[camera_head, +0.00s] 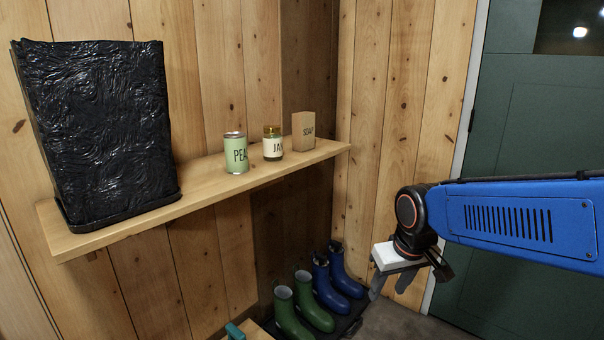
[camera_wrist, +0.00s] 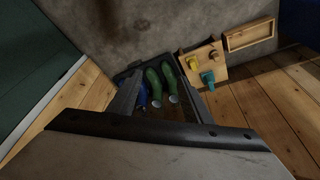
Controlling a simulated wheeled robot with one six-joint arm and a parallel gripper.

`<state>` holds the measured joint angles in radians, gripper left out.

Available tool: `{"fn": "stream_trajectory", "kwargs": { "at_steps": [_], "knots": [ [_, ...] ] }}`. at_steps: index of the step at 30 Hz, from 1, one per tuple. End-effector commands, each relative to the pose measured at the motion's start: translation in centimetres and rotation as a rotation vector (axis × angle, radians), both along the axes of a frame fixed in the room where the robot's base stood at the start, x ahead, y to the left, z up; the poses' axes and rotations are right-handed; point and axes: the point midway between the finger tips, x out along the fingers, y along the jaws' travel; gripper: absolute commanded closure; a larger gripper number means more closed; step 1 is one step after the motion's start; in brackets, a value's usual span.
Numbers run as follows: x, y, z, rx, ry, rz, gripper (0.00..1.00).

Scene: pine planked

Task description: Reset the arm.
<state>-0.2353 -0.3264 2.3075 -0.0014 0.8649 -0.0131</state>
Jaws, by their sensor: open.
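My gripper (camera_head: 391,285) hangs at the end of my blue arm, at the right of the head view, pointing down. It is beside the right end of the shelf and lower than it, in front of the pine wall and near the green door. In the wrist view my gripper (camera_wrist: 158,103) has its two fingers spread apart with nothing held between them. The boots on the floor show beyond the gap between the fingers.
A wooden shelf (camera_head: 215,187) holds a black bin (camera_head: 98,130), a green can (camera_head: 236,155), a jar (camera_head: 273,146) and a soap box (camera_head: 304,131). Green boots (camera_head: 290,318) and blue boots (camera_head: 328,288) stand below. A wooden box (camera_wrist: 203,63) with small items sits on the floor.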

Motion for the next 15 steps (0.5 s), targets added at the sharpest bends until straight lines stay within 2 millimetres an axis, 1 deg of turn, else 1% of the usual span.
{"fn": "stream_trajectory", "kwargs": {
  "at_steps": [1, 6, 11, 15],
  "knots": [
    [-1.3, -1.0, 0.4, 0.003, -0.012, -0.020, 0.55],
    [-5.2, -3.8, 1.1, 0.009, -0.039, -0.077, 0.55],
    [-8.9, -6.0, 1.2, 0.014, -0.065, -0.132, 0.55],
    [-12.1, -7.5, 0.9, 0.017, -0.087, -0.178, 0.55]
  ]
}}
